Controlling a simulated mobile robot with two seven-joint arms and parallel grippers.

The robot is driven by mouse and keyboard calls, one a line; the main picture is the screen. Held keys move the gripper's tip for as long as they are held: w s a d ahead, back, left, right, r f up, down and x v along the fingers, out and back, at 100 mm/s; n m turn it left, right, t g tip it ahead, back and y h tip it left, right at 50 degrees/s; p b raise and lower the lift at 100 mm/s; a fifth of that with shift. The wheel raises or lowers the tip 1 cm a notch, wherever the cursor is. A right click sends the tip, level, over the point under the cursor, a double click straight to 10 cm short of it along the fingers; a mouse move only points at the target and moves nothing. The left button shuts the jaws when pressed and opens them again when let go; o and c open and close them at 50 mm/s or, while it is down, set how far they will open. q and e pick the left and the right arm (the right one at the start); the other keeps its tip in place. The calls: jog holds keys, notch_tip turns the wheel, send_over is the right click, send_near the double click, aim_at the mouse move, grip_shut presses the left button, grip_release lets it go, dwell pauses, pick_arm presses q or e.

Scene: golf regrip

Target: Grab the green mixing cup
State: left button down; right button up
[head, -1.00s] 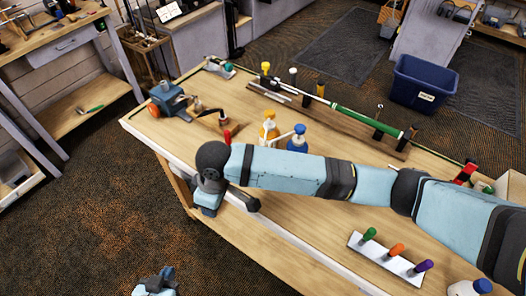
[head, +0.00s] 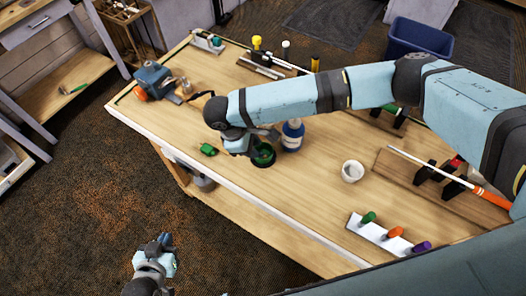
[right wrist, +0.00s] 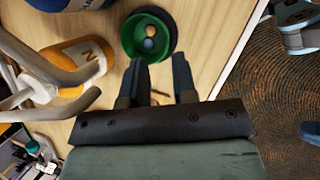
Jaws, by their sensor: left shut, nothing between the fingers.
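The green mixing cup (head: 264,155) stands on the workbench near its front edge, partly hidden by my right arm's end in the head view. The right wrist view shows it from above, a round green cup (right wrist: 133,42) with a dark rim and two small round things inside. My right gripper (right wrist: 158,66) is open and empty, its fingertips just short of the cup or over its near rim; I cannot tell whether they touch. My left gripper (head: 166,246) is shut and empty, low in front of the bench, away from the cup.
A blue-and-white bottle (head: 292,137) stands close right of the cup; an orange bottle (right wrist: 72,66) is beside it. A small green object (head: 208,149) lies to the left. A white cup (head: 352,172) and a rack of coloured handles (head: 385,235) stand right, with bare bench between.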

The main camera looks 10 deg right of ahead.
aim_at(265, 162)
jog(key=shift+s+d+f+p, duration=0.1)
jog(key=shift+d+f+p, duration=0.2)
jog(key=shift+f, duration=0.2)
jog(key=p+x, duration=0.1)
jog(key=x, duration=0.2)
jog(key=shift+f, duration=0.3)
jog(key=shift+d+f, duration=0.1)
jog(key=shift+f, duration=0.25)
jog(key=c, duration=0.5)
grip_shut()
